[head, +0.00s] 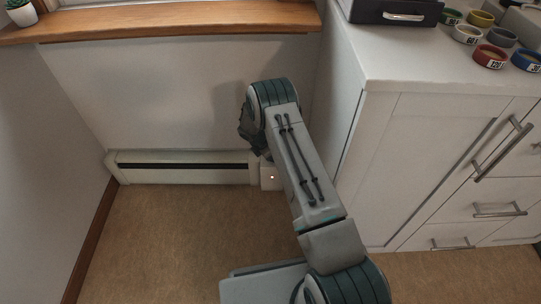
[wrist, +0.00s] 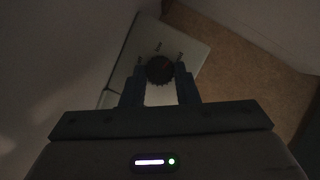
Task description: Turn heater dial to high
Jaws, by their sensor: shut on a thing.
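The white baseboard heater (head: 190,172) runs along the foot of the wall under the window sill. My gripper (wrist: 160,78) is shut on the dial, one finger at each side. In the head view my arm hides the gripper and the dial.
A white cabinet (head: 410,140) with drawers and bar handles stands close to the right of my arm. On it are a black box (head: 395,10) and several coloured rings (head: 490,57). A wooden sill (head: 170,22) is above the heater. The brown floor (head: 170,230) at left is clear.

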